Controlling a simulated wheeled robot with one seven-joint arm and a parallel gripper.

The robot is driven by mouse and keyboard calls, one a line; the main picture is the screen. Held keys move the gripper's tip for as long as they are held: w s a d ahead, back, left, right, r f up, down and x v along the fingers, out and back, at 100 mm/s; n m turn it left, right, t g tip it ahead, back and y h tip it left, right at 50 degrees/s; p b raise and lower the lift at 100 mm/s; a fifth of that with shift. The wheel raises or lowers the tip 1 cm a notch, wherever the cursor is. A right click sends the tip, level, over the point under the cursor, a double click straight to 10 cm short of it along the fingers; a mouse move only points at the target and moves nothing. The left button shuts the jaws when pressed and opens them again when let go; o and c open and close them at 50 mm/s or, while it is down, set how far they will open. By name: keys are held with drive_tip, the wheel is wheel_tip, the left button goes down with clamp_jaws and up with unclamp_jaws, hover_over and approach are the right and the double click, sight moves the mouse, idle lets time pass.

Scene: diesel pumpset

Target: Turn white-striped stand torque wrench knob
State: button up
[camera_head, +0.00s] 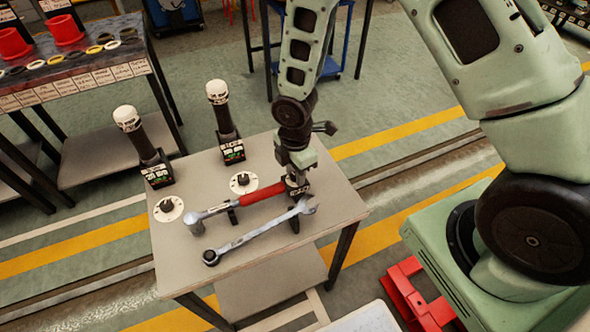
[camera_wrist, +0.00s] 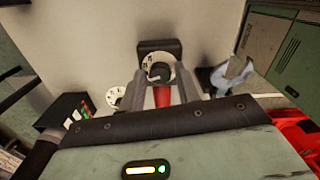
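A torque wrench with a red handle (camera_head: 262,193) lies across a stand on the grey table. In the head view my gripper (camera_head: 297,187) is low over the right end of this handle and hides the knob there. In the wrist view the round knob (camera_wrist: 158,71), with a white marked ring and dark centre, faces the camera in front of a black block (camera_wrist: 160,46). My gripper's two fingers (camera_wrist: 162,72) stand apart, one on each side of the knob. Whether they touch it is unclear. A bit of the red handle (camera_wrist: 162,97) shows below the knob.
A grey open-ended wrench (camera_head: 258,232) lies along the table's front. Two dark upright tools with white caps (camera_head: 143,140) (camera_head: 226,120) and two round white plates (camera_head: 168,208) (camera_head: 243,182) stand behind. A parts bench (camera_head: 100,76) is at the far left.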

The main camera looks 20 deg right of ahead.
drive_tip(key=c, duration=0.6)
drive_tip(key=shift+o, duration=0.2)
drive_tip(key=shift+m, duration=0.4)
drive_tip(key=m+b, duration=0.1)
drive_tip(key=m, duration=0.1)
drive_tip(key=shift+m, duration=0.3)
drive_tip(key=shift+m+b, duration=0.35)
drive_tip(key=shift+m, duration=1.35)
drive_tip(key=o, duration=1)
drive_tip(key=shift+r, duration=0.1)
